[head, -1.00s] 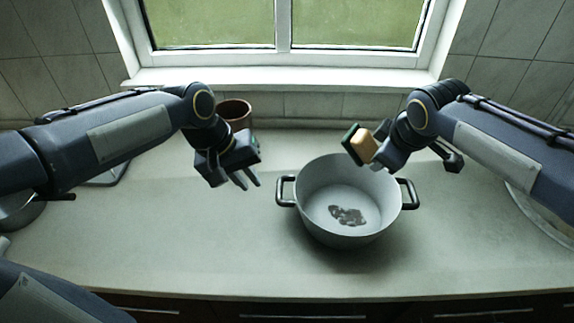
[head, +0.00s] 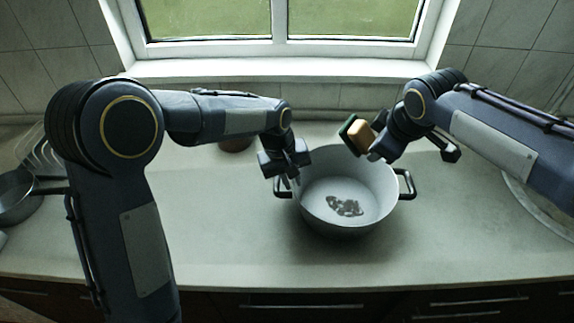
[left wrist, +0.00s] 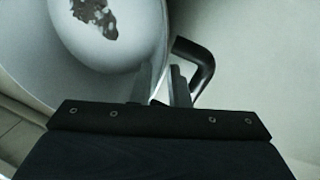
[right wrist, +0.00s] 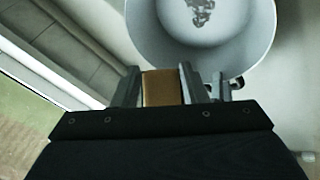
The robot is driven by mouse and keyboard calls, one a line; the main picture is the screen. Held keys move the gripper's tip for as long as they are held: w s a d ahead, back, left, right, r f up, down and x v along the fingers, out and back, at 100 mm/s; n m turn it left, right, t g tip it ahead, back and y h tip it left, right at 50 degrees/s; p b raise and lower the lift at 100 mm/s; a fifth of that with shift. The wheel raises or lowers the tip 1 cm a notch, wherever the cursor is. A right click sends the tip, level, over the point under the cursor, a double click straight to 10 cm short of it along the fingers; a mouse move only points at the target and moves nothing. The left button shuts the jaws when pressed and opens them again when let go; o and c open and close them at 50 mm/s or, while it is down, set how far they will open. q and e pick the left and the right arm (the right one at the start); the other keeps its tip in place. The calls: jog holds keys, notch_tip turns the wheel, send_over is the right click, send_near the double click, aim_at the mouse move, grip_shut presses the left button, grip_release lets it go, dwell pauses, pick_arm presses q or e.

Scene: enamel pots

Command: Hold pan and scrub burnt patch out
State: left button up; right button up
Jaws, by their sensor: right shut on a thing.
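The pan (head: 345,229) is a light grey two-handled pot on the counter. A dark burnt patch (head: 345,206) lies on its inner floor and also shows in the left wrist view (left wrist: 97,15) and the right wrist view (right wrist: 201,10). My left gripper (head: 291,182) is at the pan's left rim, by the left handle (left wrist: 197,64). Its fingers (left wrist: 164,85) are close together with a narrow gap; their grip on the rim is unclear. My right gripper (head: 374,150) is shut on a tan and green sponge (head: 359,134), above the pan's far right rim. The sponge's tan side (right wrist: 161,88) shows between the fingers.
A brown pot (head: 236,145) stands at the back, partly hidden by my left arm. A dark pan (head: 18,197) and a wire rack (head: 38,150) are at the far left. A round sink or plate edge (head: 535,205) is at right. The front counter is clear.

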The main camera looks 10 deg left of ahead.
pick_arm(q)
jog(key=shift+x, duration=1.95)
jog(key=shift+c, duration=0.2)
grip_shut()
